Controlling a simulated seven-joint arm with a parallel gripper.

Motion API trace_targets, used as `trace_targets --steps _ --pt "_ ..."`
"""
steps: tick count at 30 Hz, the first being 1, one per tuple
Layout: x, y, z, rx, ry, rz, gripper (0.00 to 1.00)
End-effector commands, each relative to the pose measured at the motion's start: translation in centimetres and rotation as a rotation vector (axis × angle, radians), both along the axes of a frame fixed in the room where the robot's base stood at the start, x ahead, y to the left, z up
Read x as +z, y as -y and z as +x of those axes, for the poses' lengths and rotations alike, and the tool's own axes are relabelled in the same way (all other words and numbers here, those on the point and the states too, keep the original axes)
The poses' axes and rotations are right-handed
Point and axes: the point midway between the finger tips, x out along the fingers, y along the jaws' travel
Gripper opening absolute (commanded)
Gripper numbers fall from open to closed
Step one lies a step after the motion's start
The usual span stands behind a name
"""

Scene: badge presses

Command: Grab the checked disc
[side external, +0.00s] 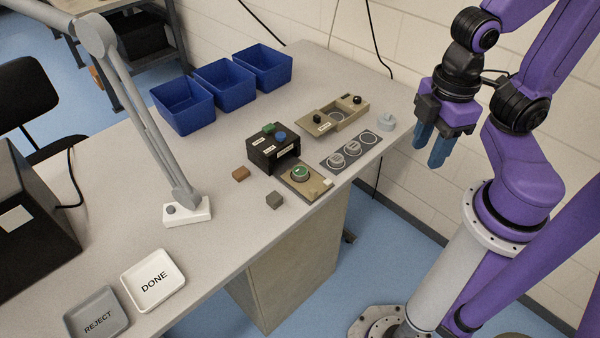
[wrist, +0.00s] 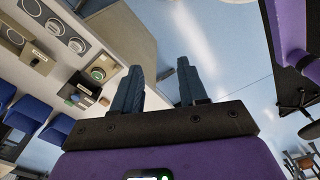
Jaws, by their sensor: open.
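I cannot make out a checked pattern on any disc at this size. A dark mat (side external: 358,158) with round places in a row lies near the table's back right edge. Some of these places hold grey, marked discs (side external: 352,149). The mat also shows at the upper left of the wrist view (wrist: 64,38). A green round piece (side external: 300,173) sits on the tan plate in front of the black press (side external: 262,157). My gripper (side external: 430,150) is open and empty, with blue fingers pointing down, in the air right of the table. Its fingers also show in the wrist view (wrist: 159,66).
Blue bins (side external: 185,105) line the back. A lamp (side external: 186,210), a DONE tray (side external: 152,280), a REJECT tray (side external: 97,314) and small blocks (side external: 274,201) stand leftward.

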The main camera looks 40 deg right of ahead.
Motion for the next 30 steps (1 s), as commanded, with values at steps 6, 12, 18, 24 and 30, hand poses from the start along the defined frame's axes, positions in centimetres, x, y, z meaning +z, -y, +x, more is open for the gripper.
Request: trace_targets --steps 6,12,18,24,30 --pt "0.0 0.0 0.0 0.000 0.000 0.000 0.43" --pt "0.0 0.0 0.0 0.000 0.000 0.000 0.53" --pt "-0.2 -0.2 0.2 -0.004 0.002 0.005 0.53" --pt "-2.2 -3.1 2.8 -0.062 0.037 0.076 0.53" --pt "-6.1 -7.1 7.8 -0.164 0.116 0.210 0.53"
